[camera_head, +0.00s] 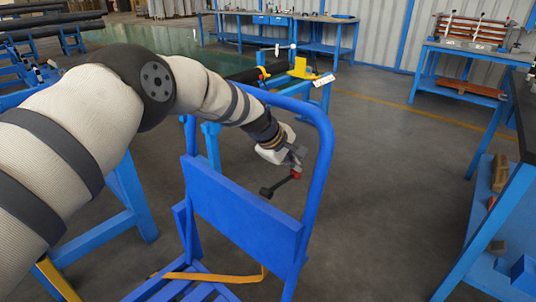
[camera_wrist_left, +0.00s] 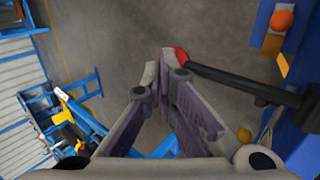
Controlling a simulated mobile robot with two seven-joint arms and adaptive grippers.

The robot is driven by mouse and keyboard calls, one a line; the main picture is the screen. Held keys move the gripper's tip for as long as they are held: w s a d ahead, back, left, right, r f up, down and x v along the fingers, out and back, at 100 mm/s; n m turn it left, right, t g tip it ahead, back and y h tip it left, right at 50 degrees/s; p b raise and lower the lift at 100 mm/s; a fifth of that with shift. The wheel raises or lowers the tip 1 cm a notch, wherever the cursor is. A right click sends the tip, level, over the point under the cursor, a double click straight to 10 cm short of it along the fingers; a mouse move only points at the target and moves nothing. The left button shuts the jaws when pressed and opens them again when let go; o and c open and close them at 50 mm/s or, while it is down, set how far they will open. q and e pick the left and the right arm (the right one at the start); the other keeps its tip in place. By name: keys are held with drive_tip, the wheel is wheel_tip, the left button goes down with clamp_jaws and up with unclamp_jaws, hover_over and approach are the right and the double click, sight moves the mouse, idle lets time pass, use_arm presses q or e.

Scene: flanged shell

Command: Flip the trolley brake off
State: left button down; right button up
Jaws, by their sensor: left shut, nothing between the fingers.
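The blue trolley (camera_head: 243,212) stands in the middle of the head view, with a tall tubular handle frame and a flat blue panel. The brake lever (camera_head: 281,184) is a black bar with a red tip, inside the right side of the frame. In the left wrist view the lever (camera_wrist_left: 235,83) runs from its red tip at the fingers to a dark pivot at right. My left gripper (camera_head: 293,157) is shut and empty, just above the red tip. In the wrist view its fingertips (camera_wrist_left: 158,68) are beside the red tip; contact is unclear. My right gripper is out of view.
A blue workbench (camera_head: 478,47) stands at back right, and another blue bench edge (camera_head: 480,235) is at right. An orange strap (camera_head: 215,276) hangs low across the trolley. An orange ball (camera_wrist_left: 281,20) shows in the wrist view. Grey floor right of the trolley is clear.

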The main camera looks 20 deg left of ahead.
use_arm(q)
drive_tip(key=shift+f, duration=0.2)
idle(0.5)
drive_tip(key=shift+r, duration=0.1)
drive_tip(key=shift+s+a+r, duration=0.15)
drive_tip(key=shift+r, duration=0.2)
drive_tip(key=v, duration=1.1)
drive_tip(key=shift+s, duration=0.1)
